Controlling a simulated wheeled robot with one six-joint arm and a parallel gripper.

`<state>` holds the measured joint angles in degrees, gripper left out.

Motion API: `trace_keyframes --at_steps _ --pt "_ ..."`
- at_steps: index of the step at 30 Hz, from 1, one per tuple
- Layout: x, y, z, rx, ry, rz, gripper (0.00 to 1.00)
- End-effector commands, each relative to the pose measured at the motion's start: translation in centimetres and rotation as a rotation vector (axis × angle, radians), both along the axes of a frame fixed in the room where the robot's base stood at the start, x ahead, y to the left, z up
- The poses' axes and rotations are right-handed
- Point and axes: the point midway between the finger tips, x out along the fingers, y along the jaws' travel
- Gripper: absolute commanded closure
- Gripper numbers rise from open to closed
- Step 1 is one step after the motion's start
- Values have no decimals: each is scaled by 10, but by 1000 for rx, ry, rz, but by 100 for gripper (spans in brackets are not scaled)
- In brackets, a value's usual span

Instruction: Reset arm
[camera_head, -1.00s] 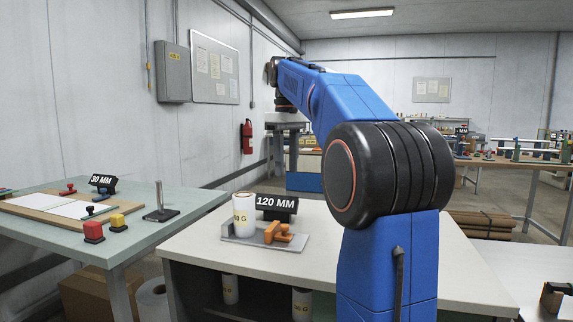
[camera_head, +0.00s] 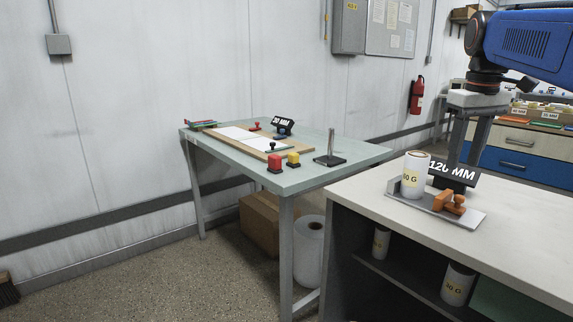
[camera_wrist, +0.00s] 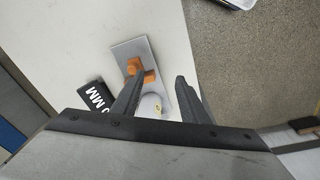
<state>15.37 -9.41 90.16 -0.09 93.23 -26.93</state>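My gripper (camera_head: 467,150) is at the right of the head view, pointing down, with its lower finger ends near or behind the black 120 MM sign (camera_head: 453,174). In the wrist view my gripper (camera_wrist: 160,82) has its two dark fingers apart and nothing visibly held between them. The white cylinder marked G (camera_head: 417,176) stands upright on a grey plate (camera_head: 468,217) beside an orange block (camera_head: 449,201). The wrist view shows the plate (camera_wrist: 128,50), the orange block (camera_wrist: 135,67) and part of the cylinder (camera_wrist: 152,104) beyond the fingers.
The pale table (camera_head: 520,225) has clear room right of the plate. A green table (camera_head: 375,152) at the left holds a board with white sheets, red and yellow stamps, and a metal post (camera_head: 330,148). A box and roll stand below it.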

Motion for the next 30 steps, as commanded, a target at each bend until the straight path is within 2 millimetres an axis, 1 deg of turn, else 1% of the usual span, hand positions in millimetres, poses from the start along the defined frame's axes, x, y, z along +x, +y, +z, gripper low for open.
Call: trace_keyframes --at_steps 1,5,6,11,15,17,18,20,21,24,27,30 --pt "-13 11 -10 -1 -16 -6 60" --pt "-41 33 -39 -2 -58 -33 60" --pt "-49 40 -50 -2 -71 -40 60" --pt "-85 64 -92 4 -126 -72 60" --pt "-117 82 -133 15 -174 -99 60" --pt "-131 89 -152 21 -192 -111 60" --pt "-140 93 -164 25 -206 -119 60" --pt "-154 99 -184 32 -226 -130 60" --pt "-163 103 -198 38 -238 -138 60" --pt "-184 110 -229 52 -267 -155 60" --pt "-199 115 -255 64 -291 -169 60" --pt "-209 118 -273 73 -305 -180 60"
